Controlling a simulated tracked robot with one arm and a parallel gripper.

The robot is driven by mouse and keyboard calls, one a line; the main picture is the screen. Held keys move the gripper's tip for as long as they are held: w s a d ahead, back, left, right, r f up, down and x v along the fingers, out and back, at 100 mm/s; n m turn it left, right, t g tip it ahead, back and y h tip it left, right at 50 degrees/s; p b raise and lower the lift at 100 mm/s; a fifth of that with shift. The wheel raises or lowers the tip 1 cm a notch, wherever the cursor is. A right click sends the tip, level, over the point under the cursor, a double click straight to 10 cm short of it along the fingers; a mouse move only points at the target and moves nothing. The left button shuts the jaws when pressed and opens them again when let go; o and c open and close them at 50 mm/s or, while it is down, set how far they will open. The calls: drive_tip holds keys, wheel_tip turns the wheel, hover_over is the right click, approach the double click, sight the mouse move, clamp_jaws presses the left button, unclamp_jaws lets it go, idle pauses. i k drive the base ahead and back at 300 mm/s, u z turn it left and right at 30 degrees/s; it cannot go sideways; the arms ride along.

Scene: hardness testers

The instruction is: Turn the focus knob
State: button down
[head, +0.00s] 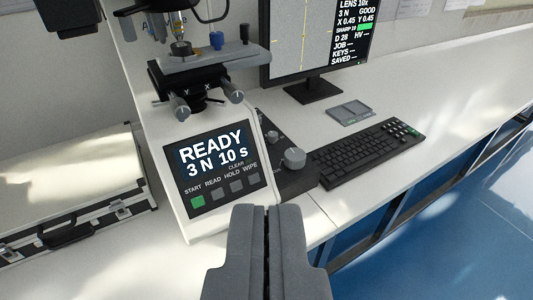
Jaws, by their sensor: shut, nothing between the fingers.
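A dark control box stands against the right side of the white hardness tester (175,190). It carries a large grey round knob (294,158) and smaller knobs (271,137) behind it. The lettering on the box is too small and partly hidden, so I cannot tell which knob is marked focus. My gripper (266,208) is at the bottom middle of the view, in front of the large knob and apart from it. Its two fingers are together with nothing between them.
The tester's screen (212,150) reads READY, 3 N, 10 s, above a row of buttons. Its stage (195,80) has two side knobs. A keyboard (370,152), grey pad (350,112) and monitor (318,40) stand right. A case (70,190) lies left. The blue floor is beyond the bench edge.

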sight(294, 158)
drive_tip(key=u, duration=1.75)
drive_tip(key=k, duration=1.4)
drive_tip(key=z, duration=1.3)
drive_tip(key=i, duration=1)
drive_tip(key=u, duration=0.05)
